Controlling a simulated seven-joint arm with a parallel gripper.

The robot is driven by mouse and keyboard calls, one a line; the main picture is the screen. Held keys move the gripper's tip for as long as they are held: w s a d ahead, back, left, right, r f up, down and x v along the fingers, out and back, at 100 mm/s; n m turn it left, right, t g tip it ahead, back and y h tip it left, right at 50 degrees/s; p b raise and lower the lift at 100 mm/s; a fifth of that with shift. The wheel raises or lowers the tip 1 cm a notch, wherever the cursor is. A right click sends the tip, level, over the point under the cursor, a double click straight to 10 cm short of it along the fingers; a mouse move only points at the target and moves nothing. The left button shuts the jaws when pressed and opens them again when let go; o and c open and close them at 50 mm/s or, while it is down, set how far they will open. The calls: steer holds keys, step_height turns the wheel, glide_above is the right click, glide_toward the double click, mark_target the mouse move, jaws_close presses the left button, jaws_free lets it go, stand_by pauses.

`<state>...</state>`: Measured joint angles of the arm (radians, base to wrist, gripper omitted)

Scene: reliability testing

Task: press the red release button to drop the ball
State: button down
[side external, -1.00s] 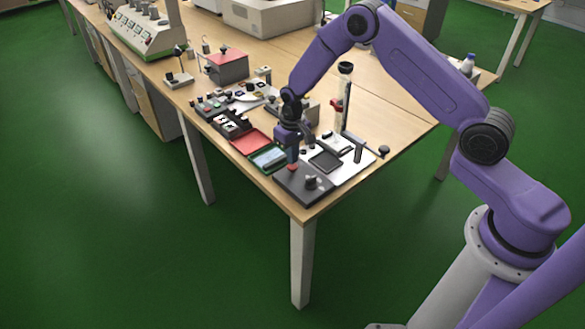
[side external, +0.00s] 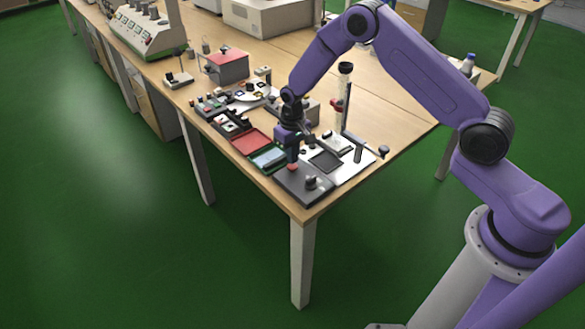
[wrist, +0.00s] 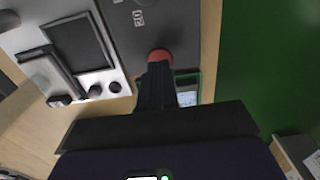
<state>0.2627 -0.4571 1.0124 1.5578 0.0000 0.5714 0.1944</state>
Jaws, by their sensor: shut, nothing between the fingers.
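The red button (side external: 292,167) sits on a dark grey box (side external: 312,193) at the table's near corner. My gripper (side external: 293,161) is shut and empty, pointing down right at the button. In the wrist view my closed fingertips (wrist: 158,66) overlap the near edge of the red button (wrist: 160,54); they look to be at or touching it, but whether it is pressed down I cannot tell. I cannot make out a ball.
A white plate with a dark square tray (side external: 326,161) lies right of my gripper. A small green-framed screen (side external: 269,157) and an open red lid (side external: 250,141) lie to the left. A red-topped box (side external: 228,65) stands farther back. The table edge is close to the grey box.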

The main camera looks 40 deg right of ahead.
steer(key=shift+f, duration=1.15)
stand_by(1.4)
steer(key=shift+r, duration=3.55)
